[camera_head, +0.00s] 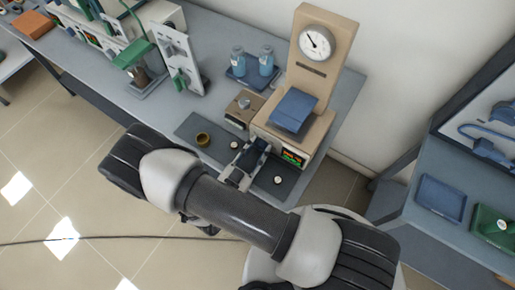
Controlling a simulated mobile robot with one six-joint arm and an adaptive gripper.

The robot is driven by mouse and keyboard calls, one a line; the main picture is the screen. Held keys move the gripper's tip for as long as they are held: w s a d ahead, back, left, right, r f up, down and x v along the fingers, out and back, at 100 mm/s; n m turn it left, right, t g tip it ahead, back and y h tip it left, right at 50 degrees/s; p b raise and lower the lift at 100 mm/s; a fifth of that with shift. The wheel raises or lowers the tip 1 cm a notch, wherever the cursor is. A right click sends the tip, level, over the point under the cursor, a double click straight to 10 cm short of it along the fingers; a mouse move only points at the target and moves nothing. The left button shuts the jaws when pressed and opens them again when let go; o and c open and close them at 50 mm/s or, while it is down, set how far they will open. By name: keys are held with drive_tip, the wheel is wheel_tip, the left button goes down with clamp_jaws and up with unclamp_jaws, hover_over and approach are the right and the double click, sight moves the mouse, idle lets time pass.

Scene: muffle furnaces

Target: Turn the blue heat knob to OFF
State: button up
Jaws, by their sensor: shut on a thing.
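A beige upright device (323,80) with a round white dial stands near the table's right end. Its low front part has a small lit red and green display (292,158). My gripper (259,146) is at this front panel, just left of the display. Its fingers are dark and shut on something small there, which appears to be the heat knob. The knob's blue colour and its pointer are hidden by the fingers, so its setting cannot be read.
A blue tray (293,110) sits on top of the device's base. A small beige box (243,108), a dark mat with a brass-coloured cup (203,139) and small white pieces, and two blue bottles (238,60) stand close by. A second table (403,236) is at right.

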drive_tip(key=n, duration=0.3)
drive_tip(key=shift+n+p, duration=0.3)
drive_tip(key=shift+p, duration=0.1)
drive_tip(key=shift+n, duration=1.5)
drive_tip(key=o, duration=1.1)
drive_tip(key=shift+a, duration=0.1)
drive_tip(key=shift+c, duration=0.2)
drive_tip(key=v, duration=1.2)
